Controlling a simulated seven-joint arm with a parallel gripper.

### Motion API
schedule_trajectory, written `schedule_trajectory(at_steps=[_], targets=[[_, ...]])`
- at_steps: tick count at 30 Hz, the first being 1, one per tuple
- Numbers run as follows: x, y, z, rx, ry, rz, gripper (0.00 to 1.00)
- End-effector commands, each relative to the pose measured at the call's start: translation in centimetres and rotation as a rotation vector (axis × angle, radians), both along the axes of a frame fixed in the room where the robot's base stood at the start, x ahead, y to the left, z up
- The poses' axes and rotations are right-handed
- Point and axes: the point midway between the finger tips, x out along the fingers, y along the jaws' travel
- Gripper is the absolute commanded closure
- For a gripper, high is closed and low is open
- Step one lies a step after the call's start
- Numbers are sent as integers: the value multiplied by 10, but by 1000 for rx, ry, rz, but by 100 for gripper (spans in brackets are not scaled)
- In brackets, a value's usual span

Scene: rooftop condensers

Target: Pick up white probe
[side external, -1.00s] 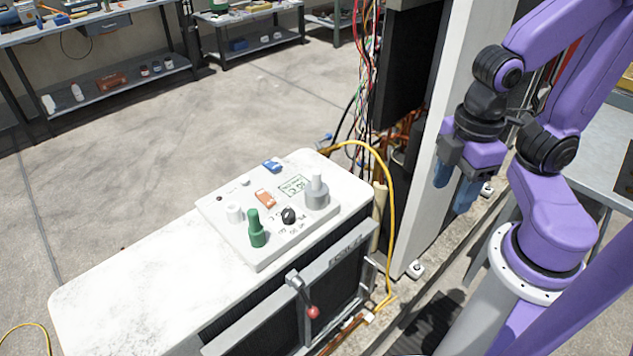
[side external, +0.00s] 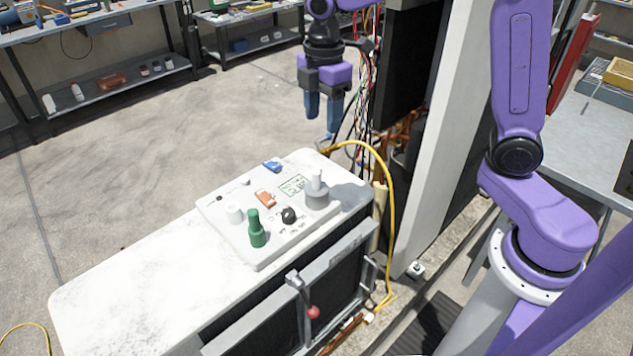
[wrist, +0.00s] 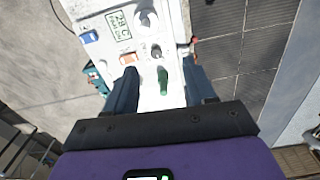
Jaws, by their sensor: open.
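In the wrist view the probe (wrist: 146,18) is near the top, past my fingertips. A short white cylinder (side external: 234,214) and a green probe (side external: 256,232) stand on the panel's left part. My gripper (side external: 322,117) is open and empty, pointing down, well above the panel. In the wrist view the green probe (wrist: 162,80) lies between my fingers (wrist: 162,74) in the picture, but below them.
The panel also has a black knob (side external: 289,215), an orange switch (side external: 265,198), a blue switch (side external: 272,166) and a small display (side external: 292,186). It sits on a white cabinet (side external: 130,285). A yellow cable (side external: 391,225) arches at its right end. Loose wires hang from the open cabinet behind.

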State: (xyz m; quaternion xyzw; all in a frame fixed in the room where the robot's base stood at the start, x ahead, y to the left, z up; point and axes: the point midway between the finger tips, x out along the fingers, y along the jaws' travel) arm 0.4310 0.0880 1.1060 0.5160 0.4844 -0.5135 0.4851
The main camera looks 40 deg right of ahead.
Motion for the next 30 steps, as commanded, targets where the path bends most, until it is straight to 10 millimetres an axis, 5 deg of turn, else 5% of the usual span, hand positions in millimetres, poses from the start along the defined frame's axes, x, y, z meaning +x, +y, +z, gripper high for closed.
schedule_trajectory(at_steps=[4, 11, 30], targets=[[27, -10, -1, -1, 2, 39, 45], [37, -16, -9, -3, 6, 62, 45], [35, -15, -117, -3, 6, 61, 45]])
